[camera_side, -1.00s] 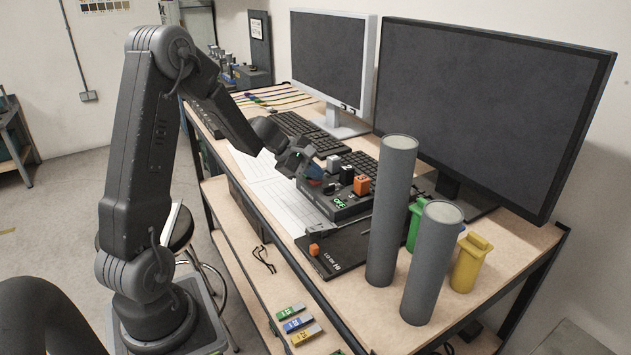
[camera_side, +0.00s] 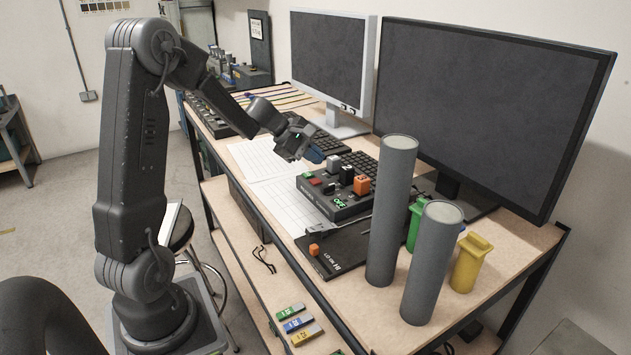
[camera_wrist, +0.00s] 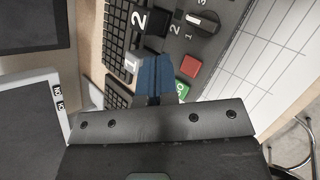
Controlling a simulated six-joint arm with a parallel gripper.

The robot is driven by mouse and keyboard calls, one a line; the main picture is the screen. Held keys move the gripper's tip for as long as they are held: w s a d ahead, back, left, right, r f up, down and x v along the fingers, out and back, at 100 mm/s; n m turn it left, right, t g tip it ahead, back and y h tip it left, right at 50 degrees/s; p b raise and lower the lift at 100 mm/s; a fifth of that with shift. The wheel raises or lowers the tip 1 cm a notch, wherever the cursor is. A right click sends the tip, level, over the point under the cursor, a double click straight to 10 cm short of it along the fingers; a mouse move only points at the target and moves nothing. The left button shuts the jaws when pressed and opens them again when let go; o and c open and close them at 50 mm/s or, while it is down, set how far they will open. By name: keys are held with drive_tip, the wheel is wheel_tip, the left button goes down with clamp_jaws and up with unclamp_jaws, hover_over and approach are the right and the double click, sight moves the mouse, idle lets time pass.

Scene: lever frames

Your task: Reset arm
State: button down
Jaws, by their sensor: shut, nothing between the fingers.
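My gripper (camera_side: 314,154) is in the air above the back left of the black control box (camera_side: 345,208). Its blue fingertips are shut with nothing held, and they also show in the wrist view (camera_wrist: 154,75).
Two grey cylinders (camera_side: 391,210) (camera_side: 433,262) stand at the front right, with green (camera_side: 416,224) and yellow (camera_side: 469,262) containers beside them. Two monitors (camera_side: 490,110) (camera_side: 331,62) and keyboards line the back. White sheets (camera_side: 285,205) lie left of the box.

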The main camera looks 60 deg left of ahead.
drive_tip(key=shift+r, duration=0.85)
drive_tip(key=shift+d+r, duration=0.2)
drive_tip(key=shift+d, duration=0.15)
drive_tip(key=s+d+r+m+g, duration=0.1)
drive_tip(key=s+d+r+m, duration=0.2)
drive_tip(key=d+m, duration=0.35)
drive_tip(key=s+d+r+m+g, duration=0.2)
drive_tip(key=s+d+r+m, duration=0.15)
drive_tip(key=d, duration=0.55)
drive_tip(key=s+d+m+y, duration=0.2)
drive_tip(key=s+d+m, duration=0.1)
drive_tip(key=s+m, duration=0.3)
drive_tip(key=s+d+m+y, duration=0.1)
drive_tip(key=s+d+m, duration=0.3)
drive_tip(key=s, duration=0.6)
drive_tip(key=shift+d+f+m+y, duration=0.15)
drive_tip(key=shift+f+m+y, duration=0.25)
drive_tip(key=shift+m, duration=0.7)
